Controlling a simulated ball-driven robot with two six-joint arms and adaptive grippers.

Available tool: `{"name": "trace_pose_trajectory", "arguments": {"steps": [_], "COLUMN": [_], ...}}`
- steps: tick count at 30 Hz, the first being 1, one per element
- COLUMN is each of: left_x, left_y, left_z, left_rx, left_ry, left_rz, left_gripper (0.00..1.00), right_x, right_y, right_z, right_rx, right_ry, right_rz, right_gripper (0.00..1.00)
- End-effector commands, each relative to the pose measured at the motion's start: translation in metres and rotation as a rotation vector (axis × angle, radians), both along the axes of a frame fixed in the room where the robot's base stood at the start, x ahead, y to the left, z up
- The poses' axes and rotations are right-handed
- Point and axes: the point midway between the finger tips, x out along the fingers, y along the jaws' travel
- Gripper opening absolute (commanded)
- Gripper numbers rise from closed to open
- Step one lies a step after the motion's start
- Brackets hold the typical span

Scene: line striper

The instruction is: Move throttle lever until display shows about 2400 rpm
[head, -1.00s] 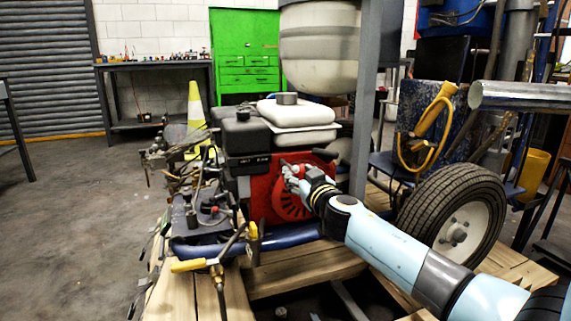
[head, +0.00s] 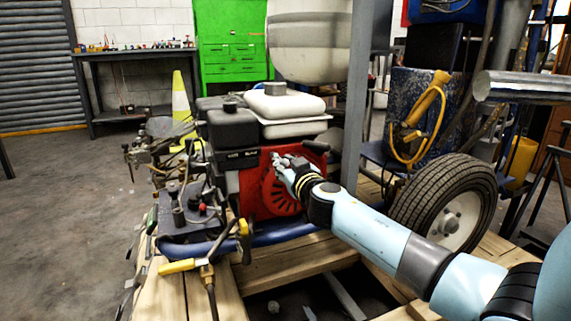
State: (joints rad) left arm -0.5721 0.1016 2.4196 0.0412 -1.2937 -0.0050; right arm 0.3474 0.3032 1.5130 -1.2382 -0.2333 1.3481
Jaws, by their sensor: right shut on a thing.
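The engine (head: 232,150) of the line striper has a black body, a white tank and a red round recoil cover (head: 254,187). My right gripper (head: 281,163) is at the upper right of the red cover, its fingers closed at the engine's side. What it holds is small and hidden by the fingers; I cannot make out the throttle lever apart from them. A readable rpm display does not show. My left gripper is not in view.
A grey post (head: 357,95) and a black tyre (head: 447,200) stand right of the engine. A yellow-handled lever (head: 177,266) and hoses are at front left. Wooden pallet boards (head: 290,262) lie below. Open floor is at left.

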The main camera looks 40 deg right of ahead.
Motion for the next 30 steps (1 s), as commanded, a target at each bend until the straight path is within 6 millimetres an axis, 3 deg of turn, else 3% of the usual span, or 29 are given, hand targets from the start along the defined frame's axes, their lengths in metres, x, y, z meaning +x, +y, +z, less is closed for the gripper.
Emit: {"name": "trace_pose_trajectory", "arguments": {"steps": [23,24,30], "left_x": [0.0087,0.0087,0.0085], "left_y": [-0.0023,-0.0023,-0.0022], "left_z": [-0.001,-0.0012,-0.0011], "left_rx": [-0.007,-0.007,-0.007], "left_ry": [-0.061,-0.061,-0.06], "left_rz": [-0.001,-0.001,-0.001], "left_gripper": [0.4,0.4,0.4], "right_x": [-0.0008,-0.0009,-0.0005], "right_y": [0.0041,0.0041,0.0046], "right_z": [-0.0031,-0.0033,-0.0026], "right_rx": [-0.002,-0.001,-0.001], "right_ry": [0.007,0.006,0.005], "right_rz": [-0.091,-0.091,-0.089], "right_gripper": [0.0,0.17,0.43]}}
